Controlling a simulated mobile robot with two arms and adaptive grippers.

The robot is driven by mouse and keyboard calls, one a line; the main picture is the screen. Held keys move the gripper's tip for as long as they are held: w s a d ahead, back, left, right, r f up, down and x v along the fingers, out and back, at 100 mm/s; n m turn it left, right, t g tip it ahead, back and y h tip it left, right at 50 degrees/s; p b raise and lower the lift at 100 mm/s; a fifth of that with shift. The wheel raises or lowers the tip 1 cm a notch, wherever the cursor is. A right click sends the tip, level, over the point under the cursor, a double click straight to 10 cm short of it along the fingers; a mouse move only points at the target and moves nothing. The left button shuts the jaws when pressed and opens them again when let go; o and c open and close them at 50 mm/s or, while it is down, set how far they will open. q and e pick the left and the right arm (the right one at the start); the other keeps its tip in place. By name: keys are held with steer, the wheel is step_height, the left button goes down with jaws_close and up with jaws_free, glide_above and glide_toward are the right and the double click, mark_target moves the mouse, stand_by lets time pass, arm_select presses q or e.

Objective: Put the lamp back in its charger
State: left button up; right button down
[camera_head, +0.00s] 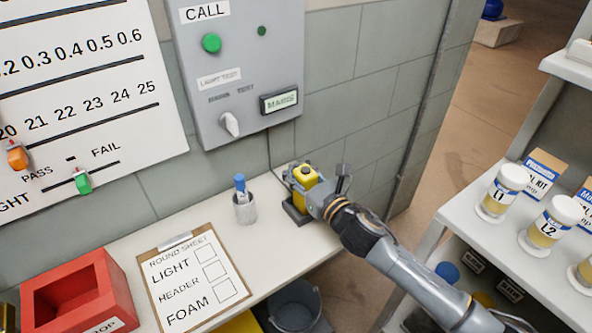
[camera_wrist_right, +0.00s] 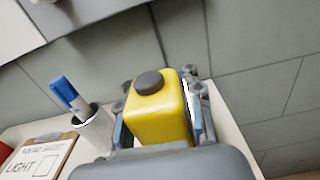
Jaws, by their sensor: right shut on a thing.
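The yellow lamp (camera_head: 305,176) with a dark round knob on top stands at the dark charger (camera_head: 294,213) near the right end of the white shelf. My right gripper (camera_head: 311,188) is shut on the lamp, with a finger on either side of it. In the right wrist view the lamp (camera_wrist_right: 160,107) is upright between the fingers of the right gripper (camera_wrist_right: 158,120). The lamp's lower part is hidden there, so I cannot tell whether it is fully seated. My left gripper is not in view.
A cup (camera_head: 245,208) with a blue marker and a clipboard (camera_head: 196,277) lie left of the charger. A red box (camera_head: 80,297) is at the far left. A grey control panel (camera_head: 243,70) hangs above. Jars (camera_head: 503,192) stand on the right shelf. A bucket (camera_head: 296,306) is below.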

mark_target(312, 185)
steer(key=shift+f, duration=0.1)
steer(key=c, duration=0.9)
jaws_free()
steer(key=shift+s+d, duration=0.1)
steer(key=v, duration=1.1)
steer(key=shift+s+d+b, duration=0.2)
steer(key=shift+s+b, duration=0.1)
steer(key=shift+b, duration=0.1)
